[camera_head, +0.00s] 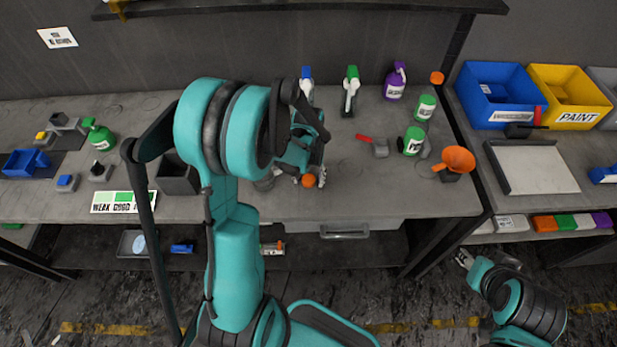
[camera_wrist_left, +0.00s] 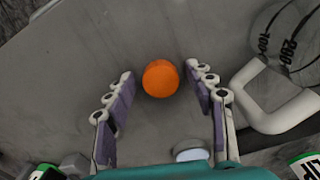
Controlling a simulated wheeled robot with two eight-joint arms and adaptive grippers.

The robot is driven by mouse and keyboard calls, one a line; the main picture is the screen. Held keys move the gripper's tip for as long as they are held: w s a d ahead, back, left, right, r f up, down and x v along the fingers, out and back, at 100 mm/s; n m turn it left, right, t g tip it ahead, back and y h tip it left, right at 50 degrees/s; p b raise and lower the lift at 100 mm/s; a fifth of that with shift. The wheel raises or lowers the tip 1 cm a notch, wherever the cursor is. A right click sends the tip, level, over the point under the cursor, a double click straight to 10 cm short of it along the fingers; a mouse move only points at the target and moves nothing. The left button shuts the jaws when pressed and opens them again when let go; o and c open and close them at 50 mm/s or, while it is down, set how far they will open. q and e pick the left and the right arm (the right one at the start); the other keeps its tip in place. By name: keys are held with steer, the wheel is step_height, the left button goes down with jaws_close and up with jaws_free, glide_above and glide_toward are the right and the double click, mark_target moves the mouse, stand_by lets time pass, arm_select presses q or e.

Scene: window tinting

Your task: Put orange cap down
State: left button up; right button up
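The orange cap (camera_head: 309,181) is near the front edge of the grey table, below my left gripper (camera_head: 310,174). In the left wrist view the cap (camera_wrist_left: 160,78) lies between the two fingertips of my left gripper (camera_wrist_left: 158,82). Gaps show on both sides of it, so the fingers are open and apart from the cap. The cap appears to rest on the tabletop. My right gripper (camera_head: 464,259) is low at the right, below table height and away from the cap; its finger opening is too small to tell.
Spray bottles (camera_head: 350,92), an orange funnel (camera_head: 455,158) and a red-handled scraper (camera_head: 379,148) stand or lie farther right. A dark box (camera_head: 178,180) is at the left.

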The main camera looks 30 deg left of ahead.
mark_target(308, 180)
arm_select(q)
steer(key=shift+r, duration=0.2)
step_height(308, 180, up, 12)
steer(key=p, duration=0.3)
steer(key=shift+p, duration=0.35)
steer(key=o, duration=0.5)
steer(key=shift+o, duration=0.2)
steer(key=shift+r, duration=0.1)
